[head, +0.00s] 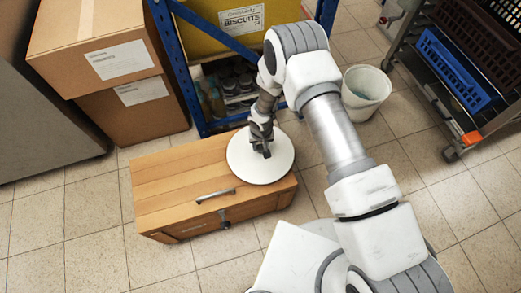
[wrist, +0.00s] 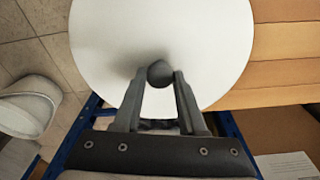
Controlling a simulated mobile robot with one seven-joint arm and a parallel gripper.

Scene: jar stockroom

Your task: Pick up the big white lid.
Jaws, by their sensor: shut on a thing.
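The big white lid (head: 243,170) is a round, flat disc with a dark round knob (wrist: 160,73) at its middle. It shows over the right part of a wooden chest (head: 155,190) and reaches past the chest's back edge. My gripper (head: 264,151) comes down on it from above. In the wrist view my gripper (wrist: 159,77) is shut on the knob, one finger on each side. The lid looks level. I cannot tell whether it rests on the chest or hangs just above it.
A metal handle (head: 216,194) lies along the chest's front part. Cardboard boxes (head: 90,50) stand at the back left. A blue-framed rack (head: 190,75) stands behind the chest, with a white bucket (head: 366,90) beside it. A trolley with a blue crate (head: 450,70) is at right. The front floor is clear.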

